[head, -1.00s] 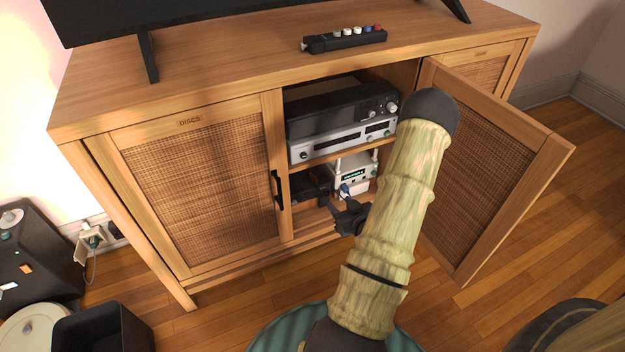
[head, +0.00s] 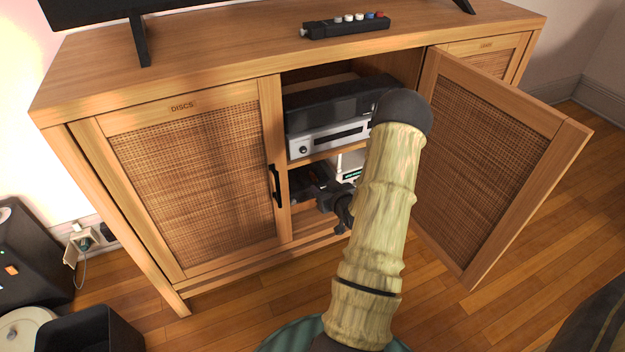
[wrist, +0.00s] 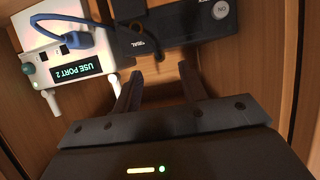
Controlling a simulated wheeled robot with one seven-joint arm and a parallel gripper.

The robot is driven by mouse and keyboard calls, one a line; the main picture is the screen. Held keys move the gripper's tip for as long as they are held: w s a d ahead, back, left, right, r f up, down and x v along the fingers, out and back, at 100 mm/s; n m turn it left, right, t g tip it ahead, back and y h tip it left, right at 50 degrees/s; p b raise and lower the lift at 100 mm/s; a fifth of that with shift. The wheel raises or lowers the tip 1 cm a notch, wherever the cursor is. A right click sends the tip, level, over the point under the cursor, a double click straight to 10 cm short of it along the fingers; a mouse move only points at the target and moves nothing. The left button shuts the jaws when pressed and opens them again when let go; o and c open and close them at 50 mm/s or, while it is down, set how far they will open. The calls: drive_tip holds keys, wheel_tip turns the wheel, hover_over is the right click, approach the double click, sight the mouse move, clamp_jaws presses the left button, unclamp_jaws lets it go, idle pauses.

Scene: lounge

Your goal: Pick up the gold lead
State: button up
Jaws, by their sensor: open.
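I cannot make out a gold lead in either view. My gripper (wrist: 160,76) is open, its two dark fingers apart with no gold lead between them. In the head view my gripper (head: 338,200) is inside the lower shelf of the open cabinet, partly hidden by my arm. A white box (wrist: 75,66) with a lit "USE PORT 2" display is left of the fingers in the wrist view.
The open woven door (head: 485,165) stands right of my arm. The closed "DISCS" door (head: 195,185) is on the left. A black unit (head: 335,105) and a silver unit (head: 325,140) fill the upper shelf.

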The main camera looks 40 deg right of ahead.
sight(316, 179)
drive_tip(key=b+x, duration=0.3)
drive_tip(key=x, duration=0.1)
drive_tip(key=shift+w+d+b, duration=0.1)
drive_tip(key=shift+w+b, duration=0.1)
drive_tip(key=shift+b, duration=0.15)
drive_tip(key=shift+w+d, duration=0.1)
drive_tip(key=shift+w, duration=0.35)
drive_tip(key=shift+r, duration=0.1)
clamp_jaws()
